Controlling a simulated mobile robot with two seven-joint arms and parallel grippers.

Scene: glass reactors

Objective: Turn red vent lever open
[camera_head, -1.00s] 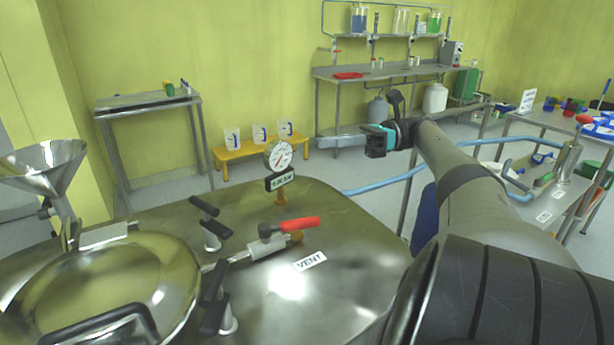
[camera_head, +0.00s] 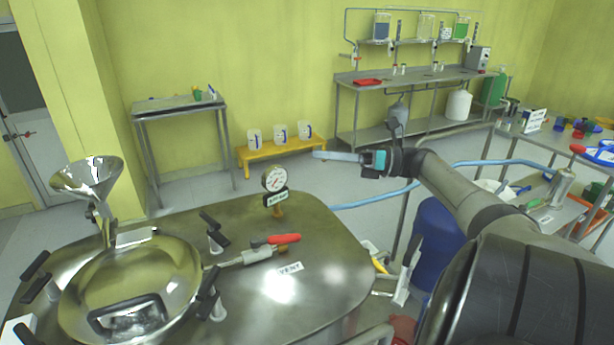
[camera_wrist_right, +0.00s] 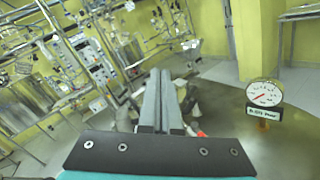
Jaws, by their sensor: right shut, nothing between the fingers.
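The red vent lever (camera_head: 284,239) sits on a valve on top of the steel reactor lid (camera_head: 330,250), beside the VENT label (camera_head: 289,269). Its red handle points right, roughly in line with the short pipe from the round hatch. A small part of the lever shows in the right wrist view (camera_wrist_right: 201,134), right of the fingers. My right gripper (camera_head: 318,155) is above and behind the lever, apart from it, pointing left. Its fingers (camera_wrist_right: 157,76) are together and empty. My left gripper is not in view.
A pressure gauge (camera_head: 274,178) stands on the lid behind the lever. Black clamp handles (camera_head: 216,230) and the round hatch (camera_head: 130,285) are to its left, with a steel funnel (camera_head: 90,178) beyond. A blue drum (camera_head: 437,240) stands right of the reactor.

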